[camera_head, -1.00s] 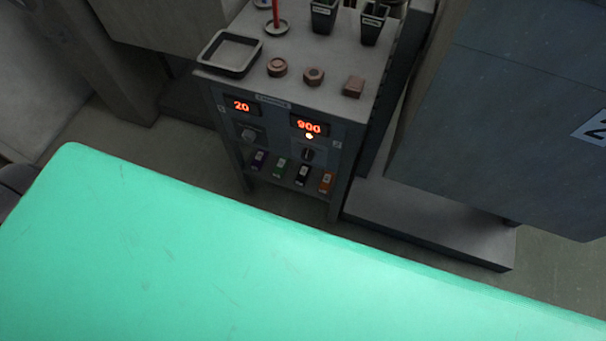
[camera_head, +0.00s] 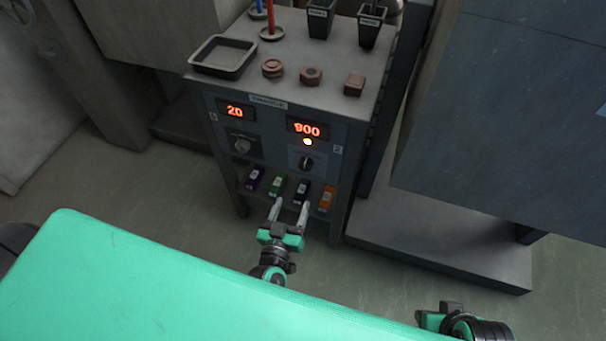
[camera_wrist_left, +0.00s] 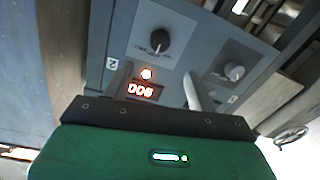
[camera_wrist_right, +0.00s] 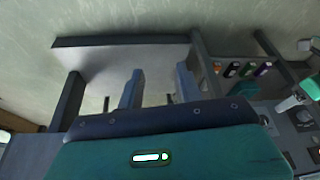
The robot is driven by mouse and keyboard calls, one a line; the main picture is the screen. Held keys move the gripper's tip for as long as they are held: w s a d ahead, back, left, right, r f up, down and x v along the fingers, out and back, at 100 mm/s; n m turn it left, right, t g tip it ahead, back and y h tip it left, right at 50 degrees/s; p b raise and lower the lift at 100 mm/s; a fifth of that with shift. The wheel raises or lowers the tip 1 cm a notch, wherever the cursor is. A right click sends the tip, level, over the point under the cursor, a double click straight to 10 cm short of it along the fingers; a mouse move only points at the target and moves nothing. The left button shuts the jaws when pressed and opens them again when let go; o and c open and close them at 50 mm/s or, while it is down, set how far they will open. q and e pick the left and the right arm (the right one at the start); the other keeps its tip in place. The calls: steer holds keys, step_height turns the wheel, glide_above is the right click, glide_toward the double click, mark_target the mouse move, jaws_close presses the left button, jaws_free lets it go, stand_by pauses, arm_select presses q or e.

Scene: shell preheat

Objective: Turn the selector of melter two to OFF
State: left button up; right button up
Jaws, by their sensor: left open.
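The selector of melter two (camera_head: 307,163) is a dark round knob on the right half of the control cabinet front. Above it are a lit lamp (camera_head: 308,142) and a display (camera_head: 307,129) reading 900. My left gripper (camera_head: 290,207) is open and empty, its fingers in front of and below the knob, apart from it. In the left wrist view the knob (camera_wrist_left: 160,38) stands beyond the fingertips, with a pointer mark; its labels are too small to read. My right gripper (camera_wrist_right: 160,88) is open and empty, low at the right in the head view.
Melter one's knob (camera_head: 241,144) and display (camera_head: 235,111), reading 20, are left of it. Several coloured cartridges (camera_head: 301,192) sit on a shelf below. A large grey cabinet (camera_head: 500,120) stands at right.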

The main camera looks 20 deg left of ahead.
mark_target(305, 168)
arm_select(q)
steer(key=w, duration=1)
steer(key=shift+w+a+b, duration=0.15)
steer(key=shift+w+b, duration=0.15)
steer(key=shift+b, duration=0.1)
steer(key=shift+w, duration=0.8)
arm_select(e)
steer(key=shift+w+a+t+y, duration=0.3)
steer(key=shift+w+a+t, duration=0.2)
steer(key=shift+w+a, duration=0.2)
steer(key=shift+s, duration=0.1)
arm_select(q)
steer(key=c, duration=1)
